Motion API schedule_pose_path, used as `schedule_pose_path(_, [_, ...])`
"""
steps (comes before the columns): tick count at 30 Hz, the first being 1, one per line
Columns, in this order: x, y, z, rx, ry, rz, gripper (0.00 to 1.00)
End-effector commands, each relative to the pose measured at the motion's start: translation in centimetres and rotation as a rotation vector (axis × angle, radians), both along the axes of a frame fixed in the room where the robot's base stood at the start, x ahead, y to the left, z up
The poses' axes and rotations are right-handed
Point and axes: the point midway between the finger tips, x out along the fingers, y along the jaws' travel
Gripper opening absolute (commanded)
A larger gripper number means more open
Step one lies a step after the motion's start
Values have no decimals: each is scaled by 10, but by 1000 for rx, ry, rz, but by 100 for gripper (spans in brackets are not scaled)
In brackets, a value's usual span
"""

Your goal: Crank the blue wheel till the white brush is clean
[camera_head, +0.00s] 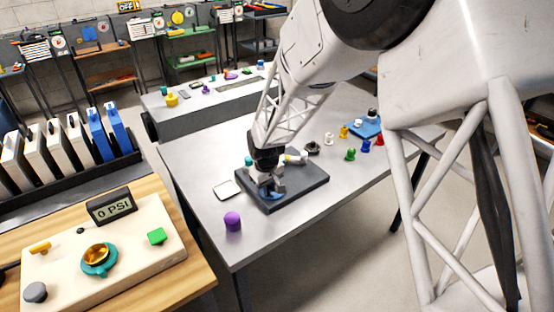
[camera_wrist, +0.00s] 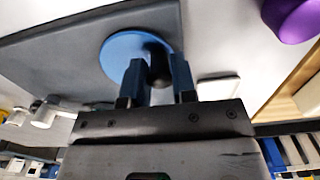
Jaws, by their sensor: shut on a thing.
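The blue wheel (camera_wrist: 122,52) is a flat disc with a dark knob (camera_wrist: 158,62) standing near its edge. In the head view the wheel (camera_head: 272,196) shows in part under my gripper (camera_head: 268,182), on a dark grey base plate (camera_head: 300,193). In the wrist view my gripper (camera_wrist: 158,80) has its two fingers on either side of the knob, shut on it. A small white cylinder (camera_head: 302,157) at the plate's far side may be the white brush; its bristles are too small to judge. A white cylindrical piece (camera_wrist: 46,112) shows in the wrist view.
A purple piece (camera_head: 232,221) and a white-topped flat pad (camera_head: 227,190) lie left of the plate. Several small coloured pieces and a blue tray (camera_head: 366,128) stand at the right. A console reading 0 PSI (camera_head: 111,206) sits on a wooden bench at lower left. The table's front is clear.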

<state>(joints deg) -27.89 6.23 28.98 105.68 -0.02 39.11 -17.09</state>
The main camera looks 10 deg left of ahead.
Motion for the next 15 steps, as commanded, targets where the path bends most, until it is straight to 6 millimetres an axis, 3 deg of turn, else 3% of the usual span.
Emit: schedule_pose_path(15, [0,-10,2,1,-3,-1,12])
